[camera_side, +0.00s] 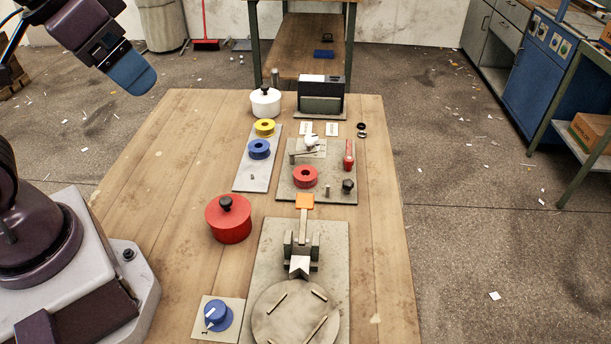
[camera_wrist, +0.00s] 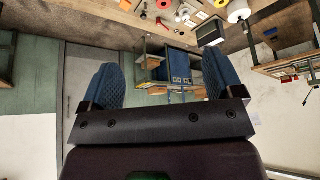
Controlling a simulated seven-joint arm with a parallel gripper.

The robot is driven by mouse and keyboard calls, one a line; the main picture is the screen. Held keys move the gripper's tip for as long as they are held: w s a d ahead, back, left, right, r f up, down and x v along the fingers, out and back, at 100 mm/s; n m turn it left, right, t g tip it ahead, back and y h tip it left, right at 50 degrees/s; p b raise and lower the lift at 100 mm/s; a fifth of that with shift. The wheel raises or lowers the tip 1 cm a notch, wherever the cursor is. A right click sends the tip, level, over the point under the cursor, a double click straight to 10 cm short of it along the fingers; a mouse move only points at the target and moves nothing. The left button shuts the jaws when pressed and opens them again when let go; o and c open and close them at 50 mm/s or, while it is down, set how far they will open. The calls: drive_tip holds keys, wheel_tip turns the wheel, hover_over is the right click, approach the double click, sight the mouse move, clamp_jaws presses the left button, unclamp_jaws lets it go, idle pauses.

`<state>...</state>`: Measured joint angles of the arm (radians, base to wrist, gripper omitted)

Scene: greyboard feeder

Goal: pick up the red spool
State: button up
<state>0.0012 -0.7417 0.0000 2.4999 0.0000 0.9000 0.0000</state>
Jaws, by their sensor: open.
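The red spool (camera_side: 305,183) lies flat on a grey board (camera_side: 284,192) on the table, with its dark centre hole facing up. My gripper (camera_side: 137,82) is at the upper left of the side view, high above the table and well apart from the spool. In the wrist view my gripper (camera_wrist: 160,78) has its two blue ribbed fingers spread wide, with nothing between them. That view looks across the room. A small red round thing (camera_wrist: 163,4) shows at its top edge; I cannot tell whether it is the spool.
A blue spool (camera_side: 259,147) and a yellow spool (camera_side: 264,126) sit on a strip left of the red spool's board. A red pot (camera_side: 229,225) stands nearer. A red-handled item (camera_side: 348,156) and black knob (camera_side: 348,185) are close right. The table's left side (camera_side: 185,150) is clear.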

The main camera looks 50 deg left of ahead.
drive_tip(key=w+f+g, duration=0.2)
drive_tip(key=w+f, duration=0.1)
drive_tip(key=n+g, duration=0.4)
drive_tip(key=n, duration=1.3)
hover_over(305, 175)
wheel_tip(305, 175, down, 19)
wheel_tip(305, 175, down, 12)
drive_tip(key=shift+d, duration=0.1)
drive_tip(key=c, duration=1)
